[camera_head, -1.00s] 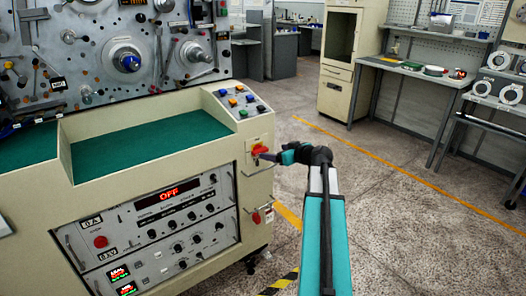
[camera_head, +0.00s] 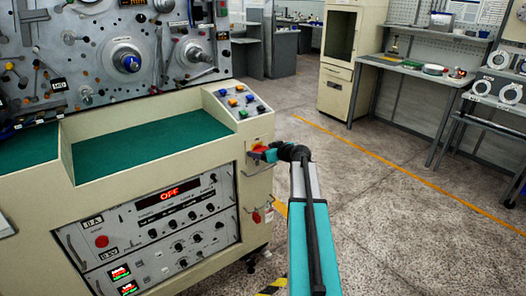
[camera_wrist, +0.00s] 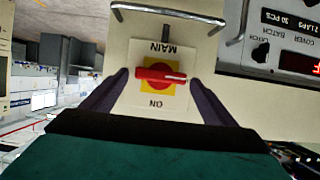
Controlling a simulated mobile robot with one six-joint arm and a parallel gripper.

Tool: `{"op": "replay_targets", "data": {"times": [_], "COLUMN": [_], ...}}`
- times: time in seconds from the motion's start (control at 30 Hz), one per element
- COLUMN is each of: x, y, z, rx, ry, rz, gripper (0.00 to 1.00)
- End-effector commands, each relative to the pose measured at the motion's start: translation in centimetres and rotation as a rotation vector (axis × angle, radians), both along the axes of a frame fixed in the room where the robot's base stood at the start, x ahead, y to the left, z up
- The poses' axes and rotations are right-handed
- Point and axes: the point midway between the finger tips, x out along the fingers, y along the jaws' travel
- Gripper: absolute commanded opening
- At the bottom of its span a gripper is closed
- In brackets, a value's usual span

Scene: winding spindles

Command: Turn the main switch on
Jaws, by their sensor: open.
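The main switch is a red rotary handle on a yellow square plate (camera_wrist: 160,75), set on the cream end panel of the machine. In the wrist view its red handle lies roughly horizontal, between the upside-down MAIN lettering and the ON lettering. My gripper (camera_wrist: 158,88) is open, with one dark finger on each side of the switch and gaps between them and the handle. In the head view the switch (camera_head: 258,149) is partly hidden by my gripper (camera_head: 266,154). The red display (camera_head: 169,194) on the front panel reads OFF.
A second red knob (camera_head: 256,217) sits lower on the same end panel. A metal bar handle (camera_wrist: 168,14) stands out beyond the switch in the wrist view. Coloured push buttons (camera_head: 240,101) are on the sloped panel above. The floor to the right is clear.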

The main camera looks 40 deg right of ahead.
Motion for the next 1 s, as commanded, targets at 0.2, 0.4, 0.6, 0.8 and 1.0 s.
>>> {"op": "replay_targets", "data": {"times": [0.2, 0.4, 0.6, 0.8, 1.0], "x": [0.04, 0.03, 0.03, 0.03, 0.04], "y": [0.01, 0.00, 0.00, -0.06, -0.25], "z": [-0.04, -0.03, -0.04, -0.13, -0.30], "rx": [0.000, 0.000, 0.001, 0.020, 0.087], "ry": [0.000, 0.000, 0.000, 0.001, 0.001], "rz": [0.000, 0.000, 0.001, 0.001, 0.001], "gripper": [0.80, 0.56, 0.39, 0.39, 0.39]}}
